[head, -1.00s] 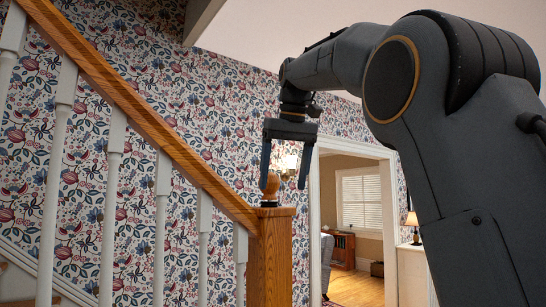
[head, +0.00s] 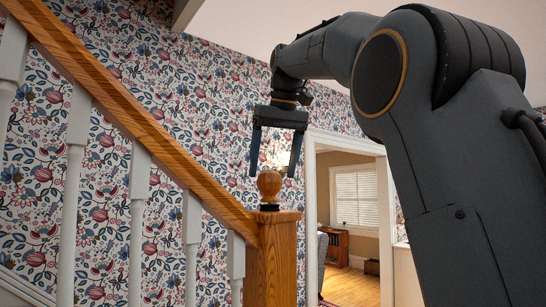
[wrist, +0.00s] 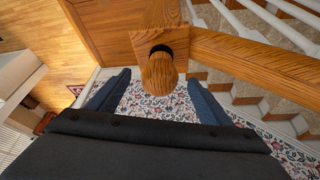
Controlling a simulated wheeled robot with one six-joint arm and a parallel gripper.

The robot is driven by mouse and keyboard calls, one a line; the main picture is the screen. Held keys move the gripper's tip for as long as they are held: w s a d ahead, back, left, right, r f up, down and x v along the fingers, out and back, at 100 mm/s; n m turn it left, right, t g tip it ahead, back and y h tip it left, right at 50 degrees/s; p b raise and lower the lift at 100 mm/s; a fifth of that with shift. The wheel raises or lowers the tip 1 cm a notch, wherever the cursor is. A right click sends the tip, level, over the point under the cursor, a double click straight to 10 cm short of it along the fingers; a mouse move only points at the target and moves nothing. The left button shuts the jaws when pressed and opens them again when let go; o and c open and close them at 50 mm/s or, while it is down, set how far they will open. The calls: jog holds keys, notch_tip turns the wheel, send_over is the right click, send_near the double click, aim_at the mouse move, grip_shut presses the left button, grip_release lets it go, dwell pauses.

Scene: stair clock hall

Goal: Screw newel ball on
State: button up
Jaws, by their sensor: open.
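The wooden newel ball (head: 269,186) stands upright on top of the square oak newel post (head: 273,258), with a dark collar between them. In the wrist view the ball (wrist: 159,72) sits over the post's top (wrist: 158,22), and the black collar shows at its base. My gripper (head: 273,174) is open above the ball. Its two fingers point down, one to each side, with their tips near the height of the ball's top. In the wrist view the fingers (wrist: 157,97) are spread wide, with clear gaps to the ball.
The sloping oak handrail (head: 150,135) meets the post from the left, with white balusters (head: 137,215) below it. A patterned wallpaper wall (head: 215,90) stands behind. A doorway (head: 345,215) to another room opens at the right.

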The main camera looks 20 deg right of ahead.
aim_at(270, 191)
jog(key=shift+p+x, duration=0.45)
jog(key=shift+x, duration=2.15)
jog(key=shift+c, duration=0.3)
jog(key=c, duration=1.1)
